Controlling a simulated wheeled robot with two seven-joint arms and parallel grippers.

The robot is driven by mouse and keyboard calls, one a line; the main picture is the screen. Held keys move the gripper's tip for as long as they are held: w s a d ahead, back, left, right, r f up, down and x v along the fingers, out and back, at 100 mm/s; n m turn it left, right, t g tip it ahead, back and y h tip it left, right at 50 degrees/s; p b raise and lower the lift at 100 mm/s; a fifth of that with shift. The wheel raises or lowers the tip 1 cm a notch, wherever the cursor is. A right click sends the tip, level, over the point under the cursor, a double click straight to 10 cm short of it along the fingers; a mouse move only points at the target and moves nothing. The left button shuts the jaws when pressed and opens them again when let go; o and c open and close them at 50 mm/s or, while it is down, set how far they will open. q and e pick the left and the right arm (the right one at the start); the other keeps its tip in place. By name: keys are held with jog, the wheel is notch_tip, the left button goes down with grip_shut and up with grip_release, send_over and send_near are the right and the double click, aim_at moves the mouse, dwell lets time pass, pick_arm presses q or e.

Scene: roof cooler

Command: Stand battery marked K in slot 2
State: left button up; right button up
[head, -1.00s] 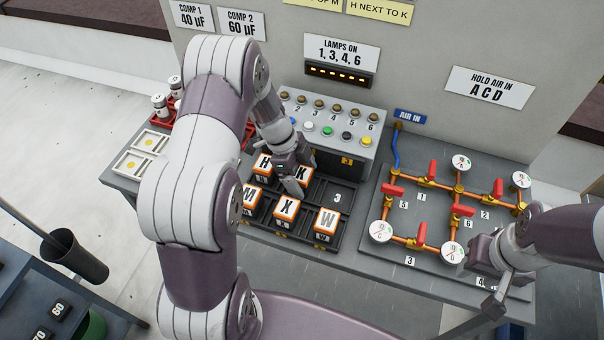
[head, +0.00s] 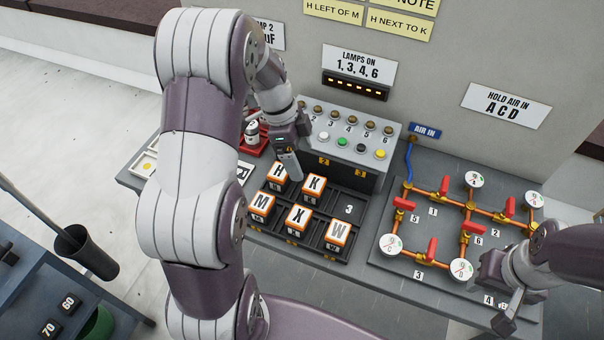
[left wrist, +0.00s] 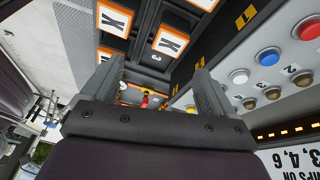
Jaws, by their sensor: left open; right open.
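Battery K (head: 313,187), an orange-and-white block with a black K on top, stands upright in the back row of the black rack (head: 340,250), between battery H (head: 278,176) and the empty bay marked 3. It also shows in the left wrist view (left wrist: 172,42). My right gripper (head: 497,292) is open over the valve panel's right front.
Batteries M (head: 262,206), X (head: 297,219) and W (head: 338,234) fill the front row. The lamp box (head: 350,150) stands close behind the rack. The valve panel (head: 400,258) is to the right. Notes on the wall read "H left of M" and "H next to K".

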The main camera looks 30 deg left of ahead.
pick_arm(q)
jog(key=s+d+r+n+t+y, duration=0.1)
jog(key=s+d+n+y, duration=0.2)
jog(key=s+n, duration=0.9)
jog(key=d+n, duration=0.2)
jog(key=d, duration=0.1)
jog(key=shift+s+d+n+y, duration=0.2)
jog(key=shift+s+n+y, duration=0.2)
